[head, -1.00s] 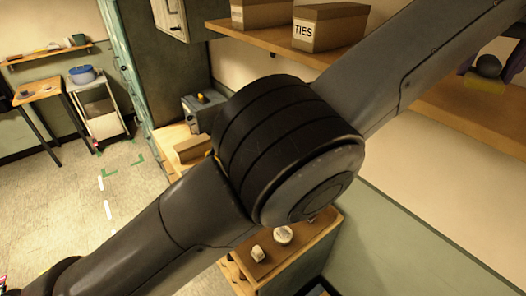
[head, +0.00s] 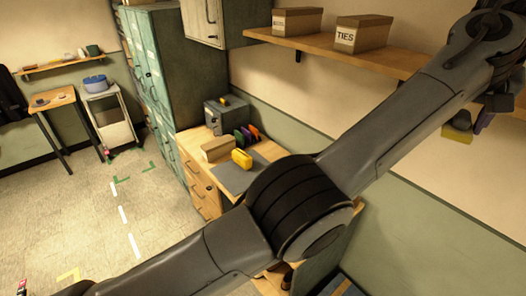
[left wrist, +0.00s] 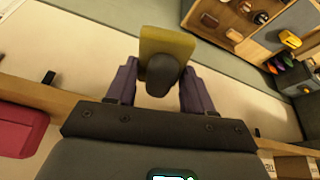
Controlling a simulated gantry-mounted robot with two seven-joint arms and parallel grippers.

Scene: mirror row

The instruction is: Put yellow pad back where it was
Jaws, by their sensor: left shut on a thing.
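My left gripper (head: 466,122) is at the right of the head view, in front of the wall and below the shelf. In the left wrist view its two purple fingers (left wrist: 160,78) are shut on the dark rounded grip of a yellow pad (left wrist: 170,43). The pad also shows in the head view (head: 457,134), small and partly hidden, held in the air. A second yellow object (head: 242,158) stands on the grey mat (head: 236,180) on the desk, in front of a row of coloured pieces (head: 246,134). My right gripper is not in view.
A wall shelf (head: 400,62) holds two boxes, one labelled TIES (head: 362,35). The wooden desk (head: 268,149) bears a cardboard box (head: 217,149) and a grey metal box (head: 226,113). My left arm hides part of the desk. Open floor (head: 90,215) lies left.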

